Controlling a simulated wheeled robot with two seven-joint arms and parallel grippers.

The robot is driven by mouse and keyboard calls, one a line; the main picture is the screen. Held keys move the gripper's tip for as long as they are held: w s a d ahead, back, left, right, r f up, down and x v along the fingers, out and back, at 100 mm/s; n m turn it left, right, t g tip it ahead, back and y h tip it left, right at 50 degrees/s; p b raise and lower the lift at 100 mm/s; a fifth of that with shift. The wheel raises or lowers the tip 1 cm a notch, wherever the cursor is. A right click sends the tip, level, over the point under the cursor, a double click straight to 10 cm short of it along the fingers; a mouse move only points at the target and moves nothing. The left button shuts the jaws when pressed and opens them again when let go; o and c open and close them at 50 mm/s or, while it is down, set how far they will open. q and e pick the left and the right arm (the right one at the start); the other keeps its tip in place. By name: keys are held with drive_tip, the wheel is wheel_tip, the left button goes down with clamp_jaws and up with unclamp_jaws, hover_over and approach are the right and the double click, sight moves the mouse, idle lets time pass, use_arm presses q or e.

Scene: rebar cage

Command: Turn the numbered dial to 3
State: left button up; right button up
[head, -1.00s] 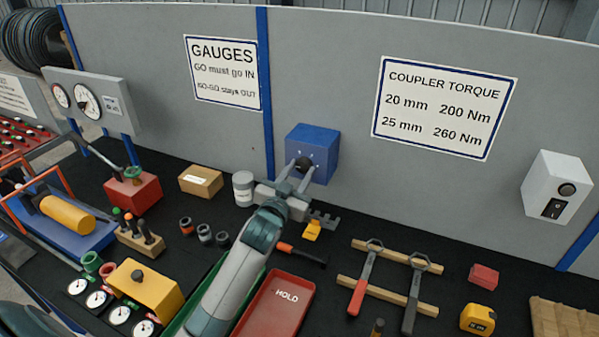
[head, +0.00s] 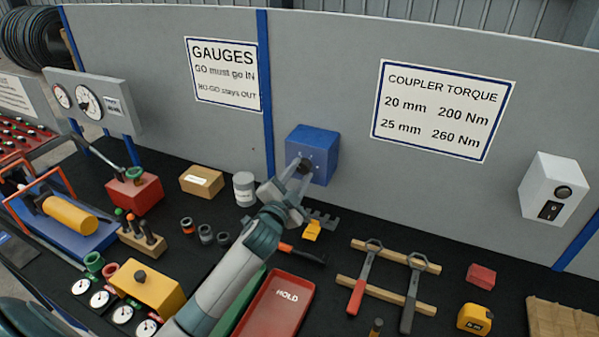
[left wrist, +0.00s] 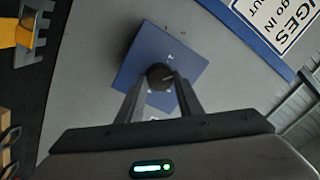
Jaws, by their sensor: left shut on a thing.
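The numbered dial is a round black knob (head: 304,166) on the front of a blue box (head: 321,147) fixed to the grey panel. My left gripper (head: 302,172) reaches it from below, its two fingers on either side of the knob, and is shut on it. In the left wrist view the knob (left wrist: 160,76) sits between the fingertips, with a pale pointer line toward the right. Small white marks on the blue box (left wrist: 135,72) surround it, too small to read. My right gripper is not in view.
Below the dial on the black table are a grey can (head: 244,189), a red tray (head: 274,303) and wrenches on a wooden rack (head: 388,283). A white switch box (head: 556,190) is on the panel at right. A gauges sign (head: 223,75) hangs left of the dial.

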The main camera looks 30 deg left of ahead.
use_arm(q)
drive_tip(key=m, duration=0.5)
drive_tip(key=shift+p, duration=0.4)
drive_tip(key=m+p, duration=0.1)
drive_tip(key=m, duration=0.2)
drive_tip(key=shift+m+t+h, duration=0.3)
drive_tip(key=shift+m, duration=0.1)
drive_tip(key=m+p, duration=0.1)
drive_tip(key=m, duration=0.3)
drive_tip(key=shift+a+m+h, duration=0.1)
drive_tip(key=shift+m+h, duration=0.3)
drive_tip(key=shift+f+m+p, duration=0.1)
drive_tip(key=shift+m+p, duration=0.6)
drive_tip(key=shift+m, duration=1)
drive_tip(key=o, duration=1)
drive_tip(key=shift+o, duration=0.2)
drive_tip(key=shift+s, duration=0.15)
